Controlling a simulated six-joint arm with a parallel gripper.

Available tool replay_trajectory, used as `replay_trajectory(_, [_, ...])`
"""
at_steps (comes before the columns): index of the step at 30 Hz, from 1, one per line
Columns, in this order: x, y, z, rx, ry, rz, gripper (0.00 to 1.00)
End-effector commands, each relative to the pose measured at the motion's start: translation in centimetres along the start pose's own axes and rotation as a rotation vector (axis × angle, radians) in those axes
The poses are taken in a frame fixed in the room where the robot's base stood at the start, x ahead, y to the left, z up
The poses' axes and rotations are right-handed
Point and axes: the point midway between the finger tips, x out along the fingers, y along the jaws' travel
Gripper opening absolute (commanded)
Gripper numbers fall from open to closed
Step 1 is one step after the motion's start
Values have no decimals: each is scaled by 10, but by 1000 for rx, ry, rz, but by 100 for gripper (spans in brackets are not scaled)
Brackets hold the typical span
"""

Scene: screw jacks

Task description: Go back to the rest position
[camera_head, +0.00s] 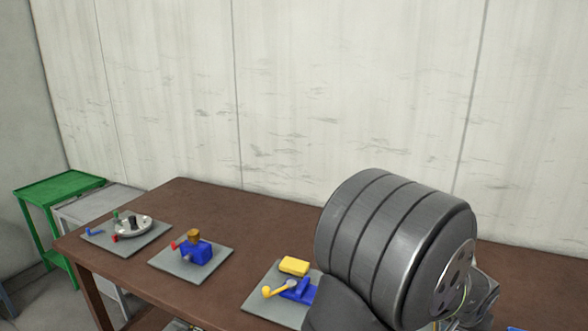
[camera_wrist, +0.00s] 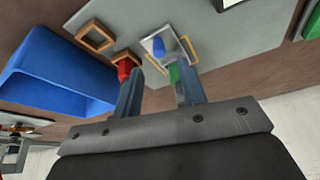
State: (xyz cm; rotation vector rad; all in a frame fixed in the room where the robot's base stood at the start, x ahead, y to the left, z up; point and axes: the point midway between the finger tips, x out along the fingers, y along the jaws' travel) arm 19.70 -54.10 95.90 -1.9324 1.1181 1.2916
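My gripper (camera_wrist: 159,82) shows in the wrist view with its two fingers apart and nothing visibly clamped between them. Past the fingertips is a grey plate (camera_wrist: 120,20). A red piece (camera_wrist: 124,68) appears at the left finger and a green piece (camera_wrist: 173,74) at the right finger; I cannot tell how far off they are. In the head view my gripper is hidden. There, a grey plate (camera_head: 258,309) holds a yellow block (camera_head: 294,265) and a blue part (camera_head: 297,291) with a yellow ball-ended handle (camera_head: 268,292).
A green stand (camera_head: 60,187) is at far left.

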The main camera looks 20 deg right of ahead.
Motion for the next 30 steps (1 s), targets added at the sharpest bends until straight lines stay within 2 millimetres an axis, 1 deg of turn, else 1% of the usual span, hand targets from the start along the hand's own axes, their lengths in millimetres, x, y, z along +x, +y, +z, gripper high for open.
replay_trajectory(1, [-10, 0, -1, 0, 4, 1, 38])
replay_trajectory(12, [-76, 0, -1, 1, 4, 0, 38])
replay_trajectory(18, [-104, 0, 0, 0, 3, -1, 38])
replay_trajectory(21, [-114, 0, 0, 0, 2, -1, 38])
replay_trajectory(24, [-118, 0, 0, 0, 0, -1, 38])
replay_trajectory(30, [-120, 0, 0, 0, -1, -1, 38])
